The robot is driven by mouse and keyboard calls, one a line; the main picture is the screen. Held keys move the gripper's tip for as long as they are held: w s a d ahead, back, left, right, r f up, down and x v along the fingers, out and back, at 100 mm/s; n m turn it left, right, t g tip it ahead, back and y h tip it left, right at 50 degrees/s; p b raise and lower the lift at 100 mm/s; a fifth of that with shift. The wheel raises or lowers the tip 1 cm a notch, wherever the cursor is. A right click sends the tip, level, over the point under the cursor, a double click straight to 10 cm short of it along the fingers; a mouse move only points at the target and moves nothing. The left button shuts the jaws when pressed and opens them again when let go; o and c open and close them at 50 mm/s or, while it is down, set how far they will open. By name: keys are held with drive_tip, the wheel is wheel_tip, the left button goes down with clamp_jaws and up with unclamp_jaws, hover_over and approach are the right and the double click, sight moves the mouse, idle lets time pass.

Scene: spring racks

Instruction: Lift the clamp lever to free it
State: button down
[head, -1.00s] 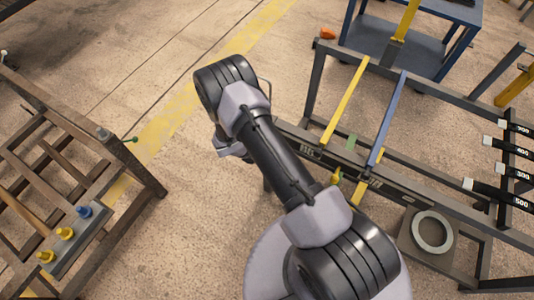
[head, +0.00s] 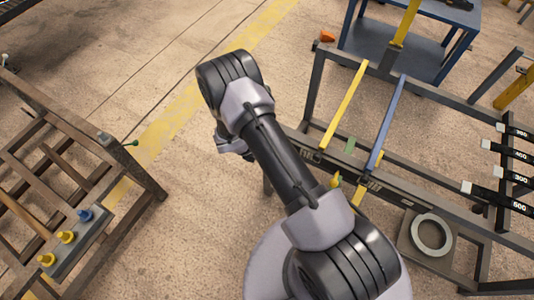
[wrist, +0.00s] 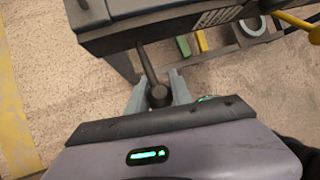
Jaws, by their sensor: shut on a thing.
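In the wrist view, the clamp lever (wrist: 150,70) is a dark rod with a round knob at its lower end. Its upper end meets the edge of a dark rack beam (wrist: 165,27). My gripper (wrist: 158,90) has its two grey fingers on either side of the knob and is shut on it. The lever stands slightly tilted in this view. In the head view my arm covers the lever, and only part of my gripper's end shows near the left end of the rack's front rail.
The dark rack (head: 410,196) with a yellow bar (head: 345,105) and a blue bar (head: 388,122) stands to the right. A rusty rack (head: 128,165) with yellow and blue knobs is at left. A blue table (head: 425,65) is behind. Open floor lies between the racks.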

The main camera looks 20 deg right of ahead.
drive_tip(key=c, duration=1.1)
unclamp_jaws()
drive_tip(key=shift+s, duration=0.1)
drive_tip(key=shift+c, duration=0.2)
drive_tip(key=p+v, duration=0.4)
drive_tip(key=v, duration=1.3)
drive_tip(key=shift+r, duration=0.25)
drive_tip(key=shift+a, duration=0.1)
